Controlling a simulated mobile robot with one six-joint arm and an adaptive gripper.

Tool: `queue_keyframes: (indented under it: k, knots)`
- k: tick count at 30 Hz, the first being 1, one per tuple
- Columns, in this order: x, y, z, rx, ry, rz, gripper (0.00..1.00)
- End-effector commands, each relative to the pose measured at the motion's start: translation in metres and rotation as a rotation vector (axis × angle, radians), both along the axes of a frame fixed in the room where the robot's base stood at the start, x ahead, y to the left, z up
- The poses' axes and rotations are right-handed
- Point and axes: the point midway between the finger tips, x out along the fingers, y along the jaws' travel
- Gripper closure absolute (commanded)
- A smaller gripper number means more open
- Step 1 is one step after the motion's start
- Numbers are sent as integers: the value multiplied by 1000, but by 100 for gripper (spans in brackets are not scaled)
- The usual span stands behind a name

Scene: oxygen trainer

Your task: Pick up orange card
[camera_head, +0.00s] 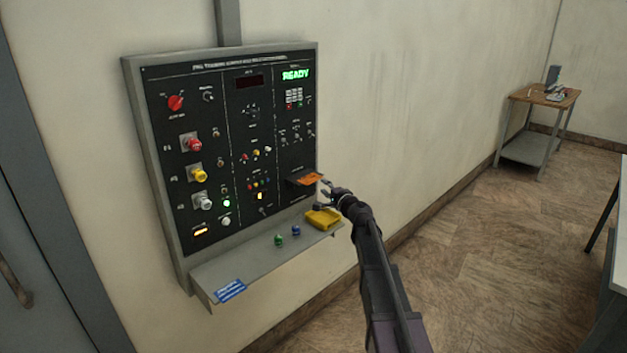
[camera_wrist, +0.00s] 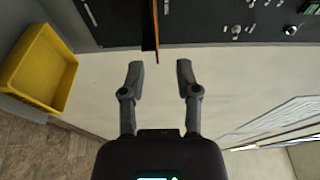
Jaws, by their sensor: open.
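The orange card (camera_head: 311,179) sits at the slot on the lower right of the black control panel (camera_head: 235,120) and sticks out toward my gripper. In the wrist view the card (camera_wrist: 156,30) shows nearly edge-on as a thin orange strip, just beyond the fingertips and between their lines. My gripper (camera_head: 326,194) is close to the card's outer end. In the wrist view my gripper (camera_wrist: 159,72) has its two fingers apart with nothing between them.
A yellow tray (camera_head: 323,219) sits on the shelf (camera_head: 250,258) below the card, left in the wrist view (camera_wrist: 38,66). Green (camera_head: 278,240) and blue (camera_head: 295,230) small items and a blue label (camera_head: 230,290) are on the shelf. A wooden-topped table (camera_head: 545,96) stands far right.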

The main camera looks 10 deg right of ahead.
Motion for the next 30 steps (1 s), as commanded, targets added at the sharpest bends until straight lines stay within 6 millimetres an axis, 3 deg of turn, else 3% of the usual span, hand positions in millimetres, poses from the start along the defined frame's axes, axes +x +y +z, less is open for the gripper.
queue_keyframes:
  k: [16,30]
  knots:
    - [9,4,-1,0,0,1,58]
    - [50,23,-4,0,0,1,58]
